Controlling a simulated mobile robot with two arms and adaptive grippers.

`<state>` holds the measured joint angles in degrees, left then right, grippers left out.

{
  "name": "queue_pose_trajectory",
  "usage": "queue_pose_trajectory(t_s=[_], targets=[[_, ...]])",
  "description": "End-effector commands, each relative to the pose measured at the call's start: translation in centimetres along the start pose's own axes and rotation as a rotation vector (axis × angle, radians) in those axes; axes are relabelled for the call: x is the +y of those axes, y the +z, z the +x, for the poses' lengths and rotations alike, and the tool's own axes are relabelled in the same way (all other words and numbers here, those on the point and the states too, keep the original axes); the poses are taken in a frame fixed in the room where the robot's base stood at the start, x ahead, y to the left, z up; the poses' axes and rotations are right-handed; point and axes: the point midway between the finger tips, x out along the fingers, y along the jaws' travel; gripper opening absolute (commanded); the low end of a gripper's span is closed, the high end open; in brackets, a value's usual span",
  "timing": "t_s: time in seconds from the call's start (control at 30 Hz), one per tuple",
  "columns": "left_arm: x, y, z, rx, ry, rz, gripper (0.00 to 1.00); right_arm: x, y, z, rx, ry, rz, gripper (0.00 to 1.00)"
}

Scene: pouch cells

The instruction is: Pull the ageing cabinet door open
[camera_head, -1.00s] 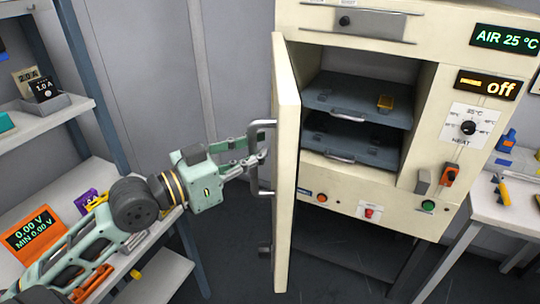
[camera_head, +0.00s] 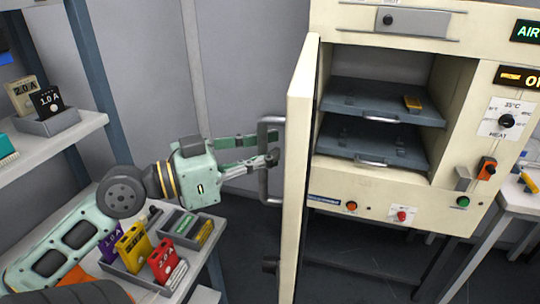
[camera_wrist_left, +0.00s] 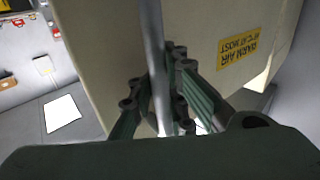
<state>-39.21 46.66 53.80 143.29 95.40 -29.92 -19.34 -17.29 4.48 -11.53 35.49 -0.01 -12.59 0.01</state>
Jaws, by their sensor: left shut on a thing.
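The ageing cabinet (camera_head: 345,180) is cream, and its door (camera_head: 299,150) stands open, swung out toward me and seen nearly edge-on in the head view. The metal door handle (camera_head: 264,185) is on the door's left side. My left gripper (camera_head: 272,158) is shut on the handle, near its upper part. In the left wrist view the handle bar (camera_wrist_left: 155,60) runs between the fingers (camera_wrist_left: 165,95), in front of the door face with its yellow label (camera_wrist_left: 238,46). My right gripper is in neither view.
Inside the cabinet are two grey trays (camera_head: 383,106), with a yellow item (camera_head: 412,102) on the upper one. A shelf rack (camera_head: 95,85) with coloured blocks stands left of my arm. A bench (camera_head: 520,200) stands at the right. Grey floor shows below the cabinet.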

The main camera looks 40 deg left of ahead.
Motion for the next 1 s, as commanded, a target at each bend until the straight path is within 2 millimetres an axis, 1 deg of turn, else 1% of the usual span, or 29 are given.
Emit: queue_pose_trajectory(t_s=[0.03,0.37,0.4,0.6,0.9,1.0], targets=[[0.38,0.48,0.01,-0.013,0.01,-0.012,0.0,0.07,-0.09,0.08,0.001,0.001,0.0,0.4],[0.38,0.45,0.0,-0.013,0.011,-0.012,0.0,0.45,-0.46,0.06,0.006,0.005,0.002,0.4],[0.38,0.46,0.0,-0.014,0.011,-0.012,0.14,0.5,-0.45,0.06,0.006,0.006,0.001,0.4],[0.24,0.32,-0.01,-0.01,0.007,-0.008,0.31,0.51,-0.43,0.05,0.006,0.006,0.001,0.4],[0.09,0.12,-0.02,-0.006,0.004,-0.003,0.33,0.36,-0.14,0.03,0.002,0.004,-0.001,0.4],[0.1,-0.43,0.01,-0.005,0.005,0.001,0.33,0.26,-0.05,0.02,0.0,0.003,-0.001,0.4]])
